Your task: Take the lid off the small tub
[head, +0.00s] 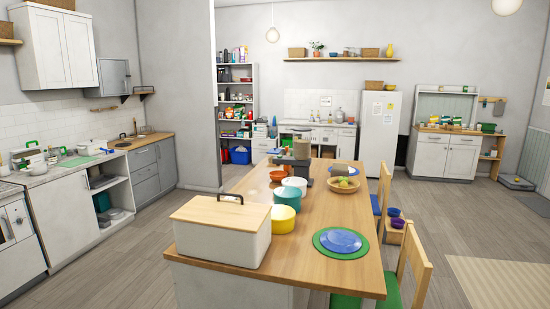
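No thing in the head view is clearly the small tub. A large white box (221,246) stands at the near left end of the wooden table. An orange bowl (278,176) is just behind. They are too small to tell whether any has a lid. My gripper is not in view.
The table (325,205) also bears a blue plate on a green mat (341,241), and a wooden bowl (343,184) farther back. Chairs (408,263) line its right side. A counter (58,178) runs along the left wall. Open floor lies between counter and table.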

